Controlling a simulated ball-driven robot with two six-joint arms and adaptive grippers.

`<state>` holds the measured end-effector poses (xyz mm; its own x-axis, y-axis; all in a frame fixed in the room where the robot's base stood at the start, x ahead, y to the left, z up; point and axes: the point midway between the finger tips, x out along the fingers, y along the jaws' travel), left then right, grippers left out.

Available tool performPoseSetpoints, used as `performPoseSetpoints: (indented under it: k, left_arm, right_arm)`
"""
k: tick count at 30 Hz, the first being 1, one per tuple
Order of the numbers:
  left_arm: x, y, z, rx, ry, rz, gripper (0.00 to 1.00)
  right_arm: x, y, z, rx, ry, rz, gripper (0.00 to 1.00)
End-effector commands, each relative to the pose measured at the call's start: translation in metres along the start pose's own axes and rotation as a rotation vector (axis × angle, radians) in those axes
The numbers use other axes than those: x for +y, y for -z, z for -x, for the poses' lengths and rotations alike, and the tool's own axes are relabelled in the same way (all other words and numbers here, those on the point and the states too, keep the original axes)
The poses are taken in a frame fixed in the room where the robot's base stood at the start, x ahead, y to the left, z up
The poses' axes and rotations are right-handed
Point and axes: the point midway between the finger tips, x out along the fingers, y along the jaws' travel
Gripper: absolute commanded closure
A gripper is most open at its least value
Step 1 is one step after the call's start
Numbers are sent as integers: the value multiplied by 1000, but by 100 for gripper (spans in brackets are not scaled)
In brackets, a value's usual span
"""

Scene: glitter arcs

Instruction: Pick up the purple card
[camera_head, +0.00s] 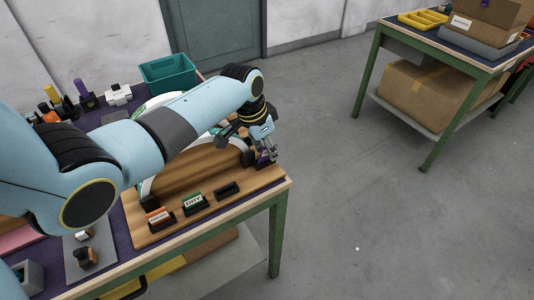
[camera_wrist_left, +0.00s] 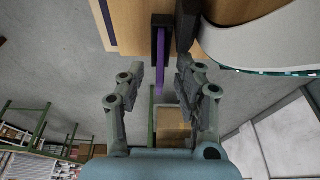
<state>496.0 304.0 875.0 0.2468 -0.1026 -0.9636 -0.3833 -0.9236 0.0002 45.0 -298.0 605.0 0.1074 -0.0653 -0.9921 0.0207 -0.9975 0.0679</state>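The purple card (camera_wrist_left: 160,62) shows edge-on in the left wrist view, upright in a black holder (camera_wrist_left: 155,40). In the head view the purple card (camera_head: 263,158) is a small patch under my left gripper, mostly hidden. My left gripper (camera_head: 266,151) is at the right end of the wooden board. In the wrist view the left gripper (camera_wrist_left: 160,84) is open, with one finger on each side of the card's lower part in the picture and gaps to both. My right gripper is not in view.
A teal bin (camera_head: 168,73) stands at the back. My left arm hides much of the table.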

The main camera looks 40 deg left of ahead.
Motion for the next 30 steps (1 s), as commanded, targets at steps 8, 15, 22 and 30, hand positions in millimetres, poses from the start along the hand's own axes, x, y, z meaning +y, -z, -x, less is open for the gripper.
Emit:
performPoseSetpoints:
  k: [8,15,22,30]
  left_arm:
    - [0,0,0,0,0,0,94]
    - [0,0,0,0,0,1,100]
    - [-1,1,4,1,1,0,100]
    - [-2,12,39,3,3,-1,100]
  right_arm:
    - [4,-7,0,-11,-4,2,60]
    - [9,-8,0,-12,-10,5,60]
    - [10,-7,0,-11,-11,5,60]
    - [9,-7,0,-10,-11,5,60]
